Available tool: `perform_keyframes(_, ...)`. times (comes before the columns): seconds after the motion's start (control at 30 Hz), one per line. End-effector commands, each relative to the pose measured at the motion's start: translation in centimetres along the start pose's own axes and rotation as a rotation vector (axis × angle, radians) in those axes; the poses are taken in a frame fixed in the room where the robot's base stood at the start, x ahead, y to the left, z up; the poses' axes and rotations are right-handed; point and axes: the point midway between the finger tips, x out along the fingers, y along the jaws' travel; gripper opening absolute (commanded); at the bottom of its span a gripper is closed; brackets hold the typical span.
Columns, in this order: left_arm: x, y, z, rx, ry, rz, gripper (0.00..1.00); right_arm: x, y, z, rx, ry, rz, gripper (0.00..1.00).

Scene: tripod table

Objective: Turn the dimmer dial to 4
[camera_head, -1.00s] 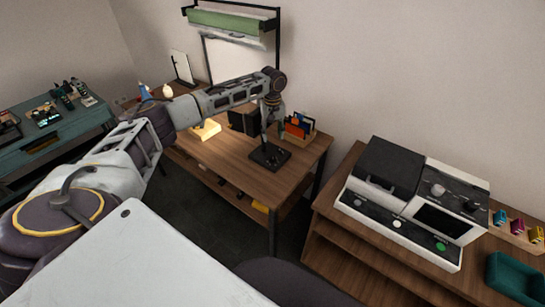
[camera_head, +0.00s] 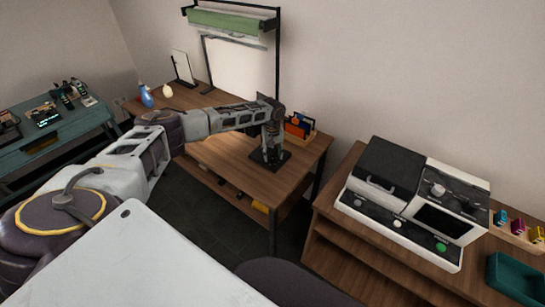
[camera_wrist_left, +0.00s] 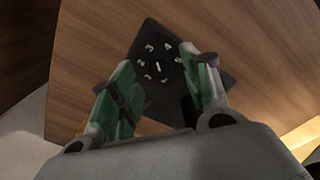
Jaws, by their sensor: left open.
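The dimmer is a black plate (camera_head: 284,158) on the wooden desk in the head view, partly hidden by my left gripper (camera_head: 271,156). In the left wrist view, white numbers ring a dark round dial (camera_wrist_left: 158,67) on this plate. A pale line marks the dial; I cannot tell for sure which number it points at. The 3 and 4 lie toward the top of the picture. My left gripper (camera_wrist_left: 158,58) is open, with its green-padded fingers on either side of the dial. I cannot tell whether they touch it. My right gripper is in neither view.
On the wooden desk (camera_head: 300,165), an organizer (camera_head: 299,127) with coloured items stands behind my left gripper. A blue bottle (camera_head: 146,96) stands at the far left. A black and white machine (camera_head: 415,203) sits on the right cabinet.

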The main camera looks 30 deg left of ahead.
Motion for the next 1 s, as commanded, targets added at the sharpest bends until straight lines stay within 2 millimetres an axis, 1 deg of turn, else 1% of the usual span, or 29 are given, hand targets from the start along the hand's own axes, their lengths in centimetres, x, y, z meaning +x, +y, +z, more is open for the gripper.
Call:
perform_keyframes(0.03, 0.6, 0.0, 0.0, 0.0, 0.0, 0.0, 0.47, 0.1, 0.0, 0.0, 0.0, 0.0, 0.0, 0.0)
perform_keyframes(0.2, 1.6, 0.0, 0.0, 0.0, 0.0, 0.0, 0.47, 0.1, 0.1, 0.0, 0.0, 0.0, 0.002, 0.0)
perform_keyframes(0.57, 2.0, 0.0, 0.0, 0.0, 0.0, 0.001, 0.47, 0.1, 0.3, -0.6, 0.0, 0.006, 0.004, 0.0)
perform_keyframes(0.67, 2.0, 0.0, 0.0, 0.0, 0.0, 0.0, 0.37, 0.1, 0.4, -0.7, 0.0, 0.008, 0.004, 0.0)
perform_keyframes(0.93, 1.9, 0.0, 0.0, 0.0, 0.0, 0.0, 0.02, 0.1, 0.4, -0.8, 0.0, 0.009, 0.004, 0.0)
perform_keyframes(0.97, 1.9, 0.0, 0.0, 0.0, 0.0, 0.0, 0.0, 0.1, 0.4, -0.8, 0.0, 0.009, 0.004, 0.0)
perform_keyframes(1.0, 1.9, 0.0, 0.0, 0.0, 0.0, 0.0, 0.0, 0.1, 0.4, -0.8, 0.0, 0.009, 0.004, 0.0)
